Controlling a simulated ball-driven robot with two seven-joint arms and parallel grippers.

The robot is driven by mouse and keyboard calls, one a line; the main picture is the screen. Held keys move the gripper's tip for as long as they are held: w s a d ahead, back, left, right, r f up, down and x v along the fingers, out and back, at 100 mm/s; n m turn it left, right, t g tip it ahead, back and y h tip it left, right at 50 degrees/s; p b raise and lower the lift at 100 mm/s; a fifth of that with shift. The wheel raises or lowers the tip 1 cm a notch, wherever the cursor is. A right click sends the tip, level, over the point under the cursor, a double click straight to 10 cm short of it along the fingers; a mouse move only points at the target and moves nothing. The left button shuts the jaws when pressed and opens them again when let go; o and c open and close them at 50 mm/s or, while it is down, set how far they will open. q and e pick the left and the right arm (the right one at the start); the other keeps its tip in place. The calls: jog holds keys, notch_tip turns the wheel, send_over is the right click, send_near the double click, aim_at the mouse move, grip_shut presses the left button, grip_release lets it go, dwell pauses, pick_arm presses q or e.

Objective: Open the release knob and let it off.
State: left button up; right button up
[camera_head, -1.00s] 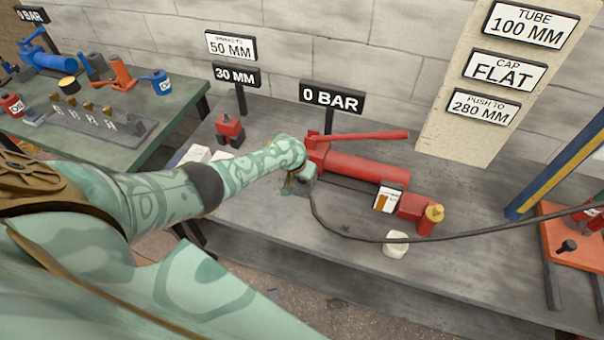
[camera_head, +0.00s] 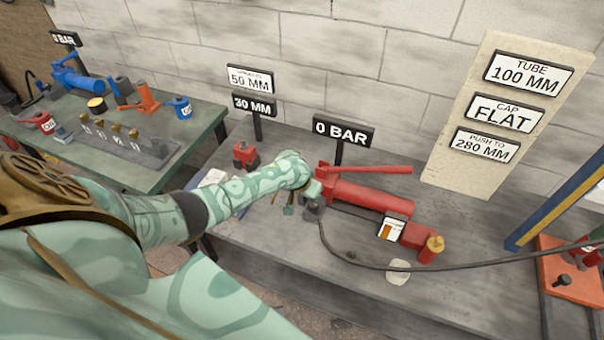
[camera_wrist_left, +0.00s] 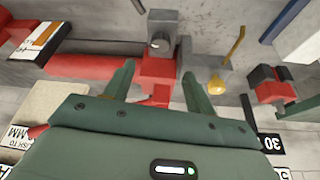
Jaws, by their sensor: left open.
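The red hand pump (camera_head: 372,198) lies on the grey bench, with its long red lever (camera_head: 370,170) above it. The sign behind it reads 0 BAR (camera_head: 343,132). My left gripper (camera_head: 308,196) is at the pump's left end and hides part of it. In the left wrist view my left gripper (camera_wrist_left: 158,70) is open, its two green fingers apart on either side of the red end block. A grey block (camera_wrist_left: 162,25) with a small round silver knob (camera_wrist_left: 158,43) lies just beyond the fingertips. I cannot tell whether the fingers touch anything. My right gripper is not in view.
A black hose (camera_head: 450,266) runs from the pump to the right. A pale round piece (camera_head: 398,271) lies near it. A red block (camera_head: 245,155) stands left of the pump. A yellow piece with a thin lever (camera_wrist_left: 216,86) is right of the fingers in the wrist view.

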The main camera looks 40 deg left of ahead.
pick_arm(q)
jog(key=p+v, duration=0.2)
jog(key=v, duration=0.4)
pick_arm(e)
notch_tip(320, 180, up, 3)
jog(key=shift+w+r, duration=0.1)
